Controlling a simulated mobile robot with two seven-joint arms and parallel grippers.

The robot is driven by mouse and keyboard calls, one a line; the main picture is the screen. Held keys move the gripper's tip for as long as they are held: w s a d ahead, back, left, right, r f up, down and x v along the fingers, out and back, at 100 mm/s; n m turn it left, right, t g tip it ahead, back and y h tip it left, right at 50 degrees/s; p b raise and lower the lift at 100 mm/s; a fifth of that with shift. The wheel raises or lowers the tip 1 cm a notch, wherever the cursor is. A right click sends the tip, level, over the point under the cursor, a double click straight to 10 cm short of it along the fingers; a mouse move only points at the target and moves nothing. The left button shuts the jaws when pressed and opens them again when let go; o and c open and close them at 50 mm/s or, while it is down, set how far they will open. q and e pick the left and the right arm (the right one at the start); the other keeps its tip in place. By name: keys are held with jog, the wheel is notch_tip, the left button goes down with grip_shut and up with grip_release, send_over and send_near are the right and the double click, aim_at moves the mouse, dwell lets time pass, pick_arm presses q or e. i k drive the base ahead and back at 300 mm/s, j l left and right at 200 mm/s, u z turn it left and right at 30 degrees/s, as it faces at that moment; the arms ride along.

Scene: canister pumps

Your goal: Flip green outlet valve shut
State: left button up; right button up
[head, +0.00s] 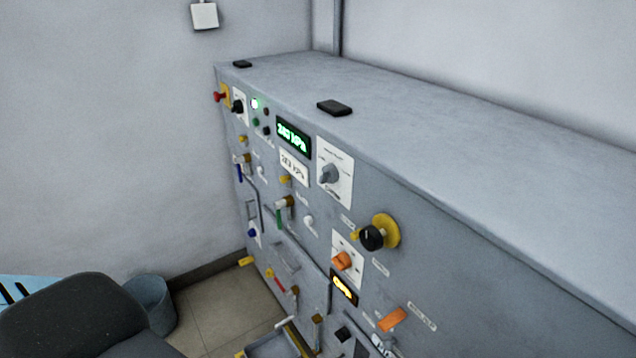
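The green outlet valve handle (279,218) is on the front of the grey cabinet, left of the picture's middle. The handle hangs down, below and slightly left of its brass-coloured valve body (286,202). A yellow part (285,179) sits just above it and a white round knob (308,221) is to its right. Neither of my grippers can be made out in the head view, and nothing touches the green handle.
The grey cabinet (420,150) runs from the back left to the front right. A blue-handled valve (239,172), a red handle (280,290) and a black knob on a yellow disc (372,238) project from its front. A grey bin (152,300) stands on the floor at left.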

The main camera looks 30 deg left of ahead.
aim_at(281, 204)
jog(key=u, duration=1.25)
